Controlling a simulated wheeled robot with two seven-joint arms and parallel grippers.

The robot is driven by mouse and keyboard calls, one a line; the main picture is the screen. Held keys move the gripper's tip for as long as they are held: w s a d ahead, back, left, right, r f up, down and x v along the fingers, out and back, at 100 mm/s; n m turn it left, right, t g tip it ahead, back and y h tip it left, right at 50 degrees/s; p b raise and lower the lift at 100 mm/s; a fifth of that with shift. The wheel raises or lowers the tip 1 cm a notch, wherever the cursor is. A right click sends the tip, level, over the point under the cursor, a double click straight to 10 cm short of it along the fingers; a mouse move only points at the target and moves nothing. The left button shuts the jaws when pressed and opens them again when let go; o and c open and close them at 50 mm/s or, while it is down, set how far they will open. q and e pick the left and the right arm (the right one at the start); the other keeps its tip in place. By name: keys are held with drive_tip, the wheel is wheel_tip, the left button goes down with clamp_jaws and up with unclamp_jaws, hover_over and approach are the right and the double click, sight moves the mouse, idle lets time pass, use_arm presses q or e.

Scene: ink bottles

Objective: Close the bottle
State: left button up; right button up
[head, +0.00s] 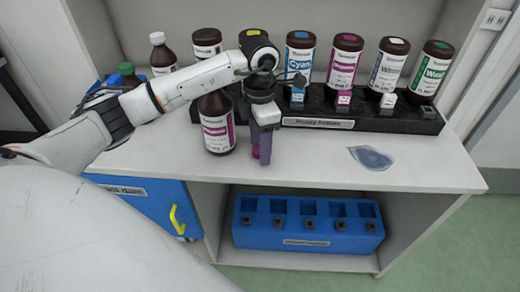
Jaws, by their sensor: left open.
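A brown bottle with a magenta label (217,132) stands upright on the white counter, left of my left gripper. Its top is hidden behind my left arm, so I cannot tell whether a cap is on it. My left gripper (262,152) points down just right of this bottle, apart from it, with its fingertips low over the counter. It is open. A small magenta piece, apparently a cap (256,153), shows at the fingertips; I cannot tell whether it lies between or behind them. My right gripper is not in view.
A black rack (410,118) holds several labelled brown bottles along the back. A white-capped bottle (162,55) and a green-capped bottle (128,74) stand at the left. A bluish flat patch (370,158) lies on the counter's right. A blue tray (307,240) sits on the shelf below.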

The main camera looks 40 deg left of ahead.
use_arm(q)
drive_tip(key=shift+c, duration=0.5)
drive_tip(key=c, duration=1)
drive_tip(key=shift+r, duration=0.1)
wheel_tip(320, 180, up, 10)
drive_tip(key=shift+f, duration=0.1)
